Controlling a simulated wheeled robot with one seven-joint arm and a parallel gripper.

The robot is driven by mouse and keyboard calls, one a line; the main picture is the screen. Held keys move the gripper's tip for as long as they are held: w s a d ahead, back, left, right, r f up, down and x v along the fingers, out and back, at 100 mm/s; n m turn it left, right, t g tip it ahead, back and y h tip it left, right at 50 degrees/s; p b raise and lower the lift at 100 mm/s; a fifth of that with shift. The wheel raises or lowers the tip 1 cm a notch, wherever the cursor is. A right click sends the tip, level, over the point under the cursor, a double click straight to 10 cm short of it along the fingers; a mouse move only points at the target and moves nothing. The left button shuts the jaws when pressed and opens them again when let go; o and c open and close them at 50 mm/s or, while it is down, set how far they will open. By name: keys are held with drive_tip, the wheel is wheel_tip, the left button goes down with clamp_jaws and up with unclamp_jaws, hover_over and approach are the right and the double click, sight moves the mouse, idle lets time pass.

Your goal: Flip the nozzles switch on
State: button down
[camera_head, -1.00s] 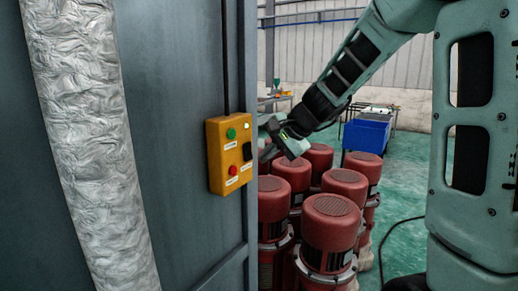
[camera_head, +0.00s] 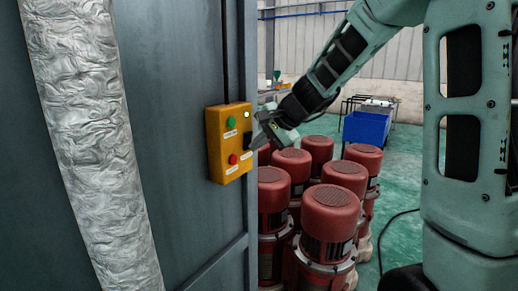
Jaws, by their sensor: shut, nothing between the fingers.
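A yellow control box (camera_head: 229,143) is mounted on the dark grey panel, left of centre in the head view. White labels sit by the controls but are too small to read. My gripper (camera_head: 258,139) is shut and empty, its tip close to the black switch at the box's right edge. I cannot tell whether it touches the switch, or which way the switch is tipped.
A silver corrugated duct (camera_head: 90,140) runs down the panel at the left. Several red motors (camera_head: 331,215) stand on the green floor below my arm. A blue bin (camera_head: 366,129) is farther back. A black cable (camera_head: 225,50) runs up from the box.

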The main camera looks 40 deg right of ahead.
drive_tip(key=shift+r, duration=0.3)
drive_tip(key=shift+r+p, duration=0.6)
drive_tip(key=shift+r, duration=0.1)
